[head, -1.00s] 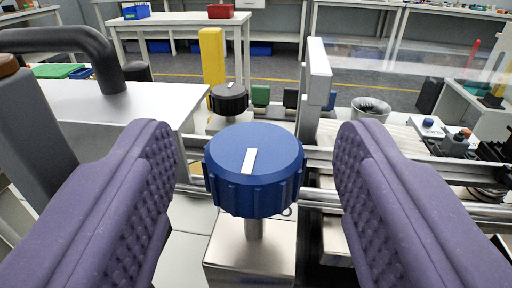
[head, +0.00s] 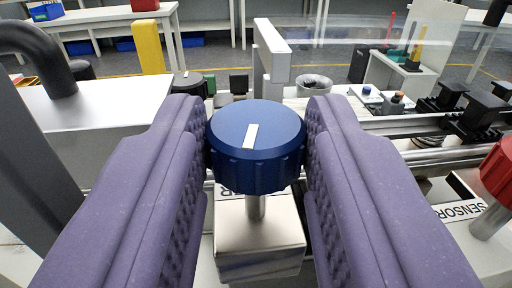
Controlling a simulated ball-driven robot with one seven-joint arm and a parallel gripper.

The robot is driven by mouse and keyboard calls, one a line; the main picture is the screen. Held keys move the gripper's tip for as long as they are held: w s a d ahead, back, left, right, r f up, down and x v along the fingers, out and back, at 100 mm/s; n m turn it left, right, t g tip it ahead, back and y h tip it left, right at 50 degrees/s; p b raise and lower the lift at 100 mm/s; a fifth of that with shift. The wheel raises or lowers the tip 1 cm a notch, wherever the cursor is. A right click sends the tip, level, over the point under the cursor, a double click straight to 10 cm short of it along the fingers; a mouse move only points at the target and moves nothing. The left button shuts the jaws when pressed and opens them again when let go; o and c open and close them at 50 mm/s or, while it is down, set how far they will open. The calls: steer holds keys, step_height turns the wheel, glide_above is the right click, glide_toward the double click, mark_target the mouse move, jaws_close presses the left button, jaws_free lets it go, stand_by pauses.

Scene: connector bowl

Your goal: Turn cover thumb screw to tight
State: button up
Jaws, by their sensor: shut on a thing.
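A blue ribbed thumb screw (head: 258,160) with a white pointer mark on top stands in the middle of the head view. It sits on a short metal shaft above a silver block (head: 258,245). The white mark runs nearly straight away from me, tilted slightly to the right. My gripper (head: 258,150) has its two purple padded fingers pressed against the left and right sides of the blue knob. The knob's sides under the pads are hidden. Lettering beside the block is mostly covered by the fingers.
A red knob (head: 496,170) stands at the right edge near a "SENSOR" label (head: 462,211). A black knob (head: 188,82) and a yellow post (head: 150,47) are behind on the left. A grey upright post (head: 270,55) stands just behind the blue knob. Metal rails (head: 410,125) run to the right.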

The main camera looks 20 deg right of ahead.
steer(key=shift+w+a+r+m+g+h+p, duration=0.1)
steer(key=shift+a+m+g+h+p, duration=0.1)
steer(key=shift+m+g+h+p, duration=0.5)
steer(key=shift+w+a+r+m+g+h+p, duration=0.15)
steer(key=shift+m+h+p, duration=0.25)
steer(key=shift+h+p, duration=0.55)
steer(key=shift+s+f+m+g+h+p, duration=0.15)
steer(key=shift+m+g+h+p, duration=0.15)
steer(key=shift+h+p, duration=0.15)
steer(key=shift+f, duration=0.1)
steer(key=o, duration=0.9)
steer(key=shift+o, duration=0.7)
steer(key=shift+d, duration=0.1)
